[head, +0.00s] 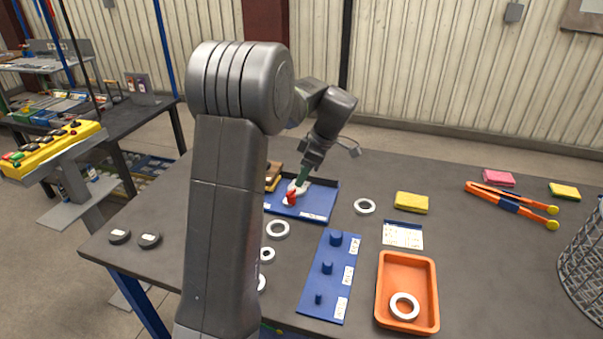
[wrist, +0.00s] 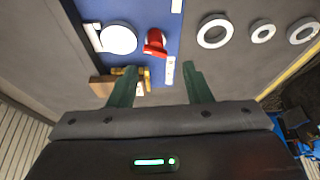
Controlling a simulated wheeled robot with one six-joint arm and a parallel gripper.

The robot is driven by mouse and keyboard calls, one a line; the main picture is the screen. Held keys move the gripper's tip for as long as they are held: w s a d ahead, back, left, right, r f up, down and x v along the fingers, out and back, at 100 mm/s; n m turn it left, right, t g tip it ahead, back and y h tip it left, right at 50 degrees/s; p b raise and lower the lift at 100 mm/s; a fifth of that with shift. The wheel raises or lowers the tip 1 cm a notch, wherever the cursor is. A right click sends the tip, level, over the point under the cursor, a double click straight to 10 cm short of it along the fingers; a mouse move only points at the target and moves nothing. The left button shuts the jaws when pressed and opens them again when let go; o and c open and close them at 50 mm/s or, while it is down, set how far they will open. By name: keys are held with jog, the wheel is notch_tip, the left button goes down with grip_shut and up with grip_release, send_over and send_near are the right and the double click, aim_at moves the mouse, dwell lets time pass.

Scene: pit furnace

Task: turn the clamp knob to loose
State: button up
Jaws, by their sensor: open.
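The clamp knob appears to be the red part (head: 291,198) on the blue board (head: 318,209); in the wrist view the red knob (wrist: 155,42) lies beside a white disc (wrist: 118,39). Small white labels sit on the board, too small to read. My gripper (head: 302,180) is over the board, close to the red knob. In the wrist view my gripper (wrist: 161,76) has its two green fingers spread, with nothing held between them. The red knob shows beyond the fingertips, nearer the left finger. I cannot tell the knob's setting.
A brass fitting (wrist: 145,76) and wooden block (wrist: 102,86) are near the left finger. White rings (head: 364,206), a blue peg board (head: 329,276), an orange tray (head: 383,292), yellow sponge (head: 411,202) and orange tongs (head: 511,204) lie on the dark table. My arm hides part of the table.

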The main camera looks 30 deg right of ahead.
jog(key=p+v, duration=0.4)
jog(key=v, duration=0.2)
jog(key=shift+s+r, duration=0.3)
jog(key=shift+r, duration=0.05)
dwell(0.4)
jog(key=v, duration=1.3)
jog(key=shift+r, duration=0.4)
jog(key=shift+s, duration=0.1)
